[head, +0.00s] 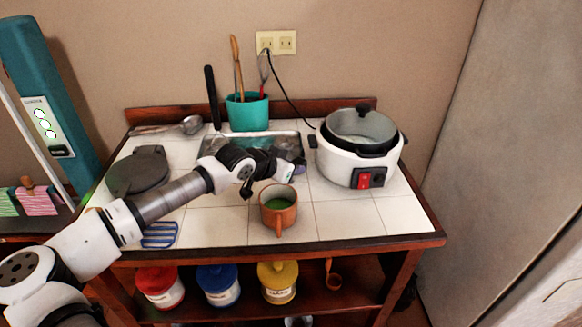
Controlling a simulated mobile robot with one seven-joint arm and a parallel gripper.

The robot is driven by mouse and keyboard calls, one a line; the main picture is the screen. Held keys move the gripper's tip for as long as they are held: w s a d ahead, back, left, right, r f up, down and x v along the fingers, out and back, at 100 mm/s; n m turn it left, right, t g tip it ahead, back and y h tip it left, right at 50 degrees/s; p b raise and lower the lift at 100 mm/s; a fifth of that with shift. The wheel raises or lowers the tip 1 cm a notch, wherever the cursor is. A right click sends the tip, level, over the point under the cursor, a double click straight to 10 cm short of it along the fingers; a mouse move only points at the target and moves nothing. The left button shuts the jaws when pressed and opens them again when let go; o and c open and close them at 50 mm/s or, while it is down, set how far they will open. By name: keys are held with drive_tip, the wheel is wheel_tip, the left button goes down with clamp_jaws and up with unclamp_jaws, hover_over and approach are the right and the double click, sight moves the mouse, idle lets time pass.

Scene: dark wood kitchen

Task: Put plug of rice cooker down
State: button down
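A white rice cooker (353,163) with a lid and a red switch stands at the right of the tiled counter. Its black cord (285,92) runs up the wall to the outlet (276,43). The plug (266,51) appears to be at the left side of that outlet; it is too small to see clearly. My gripper (292,172) is over the middle of the counter, left of the cooker and well below the outlet. Its fingers are small and partly hidden by my wrist, so I cannot tell whether they are open or hold anything.
An orange cup (278,208) with green contents stands in front of my gripper. Behind it are a metal tray or basin (213,145) and a teal utensil holder (247,113). A dark round lidded item (138,172) lies left. Bare tiles (345,220) lie at front right.

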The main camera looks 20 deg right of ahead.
drive_tip(key=shift+s+f+b, duration=0.15)
drive_tip(key=shift+f+b, duration=0.35)
drive_tip(key=shift+f, duration=0.1)
drive_tip(key=c, duration=1.1)
unclamp_jaws()
drive_tip(key=shift+r+p, duration=0.75)
drive_tip(key=shift+p, duration=0.4)
drive_tip(key=shift+a+f, duration=0.1)
drive_tip(key=shift+a, duration=0.2)
drive_tip(key=shift+s+a+r+p, duration=0.25)
drive_tip(key=shift+a+r, duration=0.2)
drive_tip(key=shift+r, duration=0.2)
drive_tip(key=shift+s+a+r+p, duration=0.25)
drive_tip(key=shift+a+r, duration=0.2)
drive_tip(key=shift+r, duration=0.15)
drive_tip(key=shift+p+v, duration=4.15)
drive_tip(key=shift+v, duration=0.05)
